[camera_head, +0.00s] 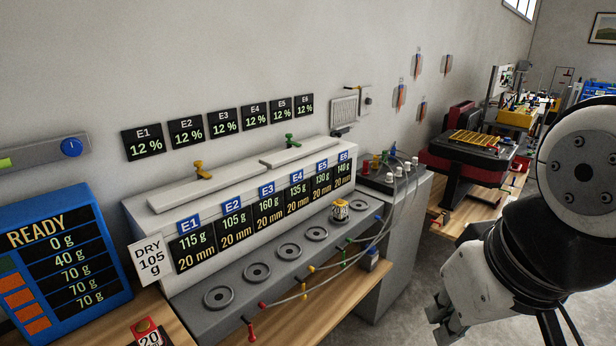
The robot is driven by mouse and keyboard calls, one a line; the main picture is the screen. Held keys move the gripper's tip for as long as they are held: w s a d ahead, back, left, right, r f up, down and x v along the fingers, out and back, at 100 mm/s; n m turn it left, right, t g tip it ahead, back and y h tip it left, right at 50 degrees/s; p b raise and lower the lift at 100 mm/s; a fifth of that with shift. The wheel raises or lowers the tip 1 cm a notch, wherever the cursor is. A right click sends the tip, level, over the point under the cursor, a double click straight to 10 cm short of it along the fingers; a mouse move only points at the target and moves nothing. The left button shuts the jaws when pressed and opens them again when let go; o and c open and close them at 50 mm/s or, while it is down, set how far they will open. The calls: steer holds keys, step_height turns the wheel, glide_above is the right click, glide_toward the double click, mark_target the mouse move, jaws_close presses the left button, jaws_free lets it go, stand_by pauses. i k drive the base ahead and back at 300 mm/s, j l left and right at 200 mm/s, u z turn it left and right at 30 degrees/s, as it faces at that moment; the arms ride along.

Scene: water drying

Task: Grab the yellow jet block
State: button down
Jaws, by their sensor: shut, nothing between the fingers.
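Several yellow things show, and I cannot tell for sure which is the jet block. A small yellow block-like fitting (201,170) stands on the white top of the labelled bench unit, toward its left end. A yellow and white round piece (340,210) sits at the right end of the row of round seats on the grey ledge. A larger yellow block (517,117) shows on the far bench at the right. My gripper (441,318) is at the lower right, shut and empty, apart from all of these and partly hidden by my arm.
A green fitting (290,140) stands on the same white top (240,172). Thin tubes with coloured ends cross the grey ledge (330,262). A blue READY panel (60,262) stands at the left. A red and black machine (468,150) is farther back. Open floor (400,300) lies right of the grey cabinet.

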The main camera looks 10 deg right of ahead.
mark_target(340, 207)
steer(key=i+l+u, duration=0.1)
steer(key=i+l, duration=0.25)
steer(key=i+l+u, duration=0.1)
steer(key=i+l, duration=0.25)
steer(key=l, duration=0.25)
steer(key=i+l, duration=0.3)
steer(key=l, duration=0.2)
steer(key=i+u, duration=0.05)
